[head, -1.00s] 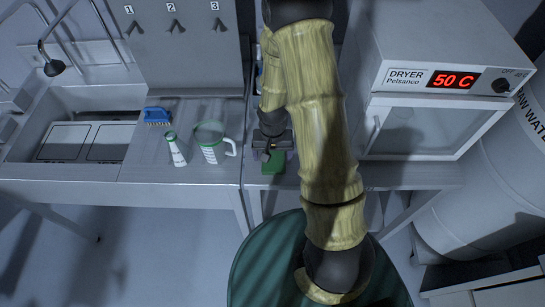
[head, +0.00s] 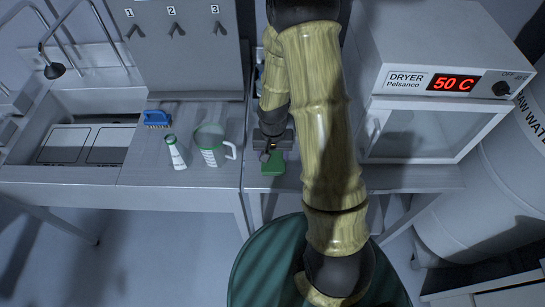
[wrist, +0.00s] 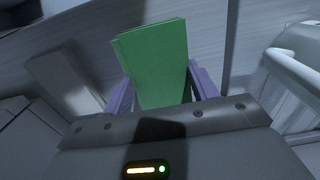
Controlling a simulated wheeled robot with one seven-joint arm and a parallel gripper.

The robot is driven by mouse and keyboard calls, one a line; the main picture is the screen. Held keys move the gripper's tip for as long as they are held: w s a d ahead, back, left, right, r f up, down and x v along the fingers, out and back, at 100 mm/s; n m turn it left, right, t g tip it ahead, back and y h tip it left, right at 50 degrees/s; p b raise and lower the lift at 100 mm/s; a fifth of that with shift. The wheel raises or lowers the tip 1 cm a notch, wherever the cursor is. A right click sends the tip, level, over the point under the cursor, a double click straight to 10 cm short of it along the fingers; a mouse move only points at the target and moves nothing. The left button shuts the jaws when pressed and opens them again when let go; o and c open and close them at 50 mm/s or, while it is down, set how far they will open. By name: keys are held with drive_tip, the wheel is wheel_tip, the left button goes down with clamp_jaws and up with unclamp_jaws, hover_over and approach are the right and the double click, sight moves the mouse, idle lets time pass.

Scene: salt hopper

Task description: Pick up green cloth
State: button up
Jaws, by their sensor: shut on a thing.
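The green cloth (wrist: 158,65) is a flat, folded-looking rectangle between the two purple fingers of my gripper (wrist: 160,92) in the wrist view. My gripper is shut on it. In the head view the cloth (head: 272,164) shows as a small green patch just below my gripper (head: 271,152), over the right part of the metal counter. My arm hides part of the area around it. I cannot tell for sure whether the cloth is clear of the counter.
Left of my gripper stand a measuring jug (head: 211,147) and a conical flask (head: 176,152). A blue brush (head: 157,118) lies behind them, near a sink (head: 85,145). A dryer (head: 432,105) stands right of my arm, beside a large white drum (head: 490,190).

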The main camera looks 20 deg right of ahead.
sight(273, 156)
wheel_tip(273, 156, up, 8)
drive_tip(key=shift+r+b, duration=0.25)
drive_tip(key=shift+b, duration=0.15)
idle(0.3)
drive_tip(key=shift+o, duration=1.4)
drive_tip(key=shift+c, duration=1.1)
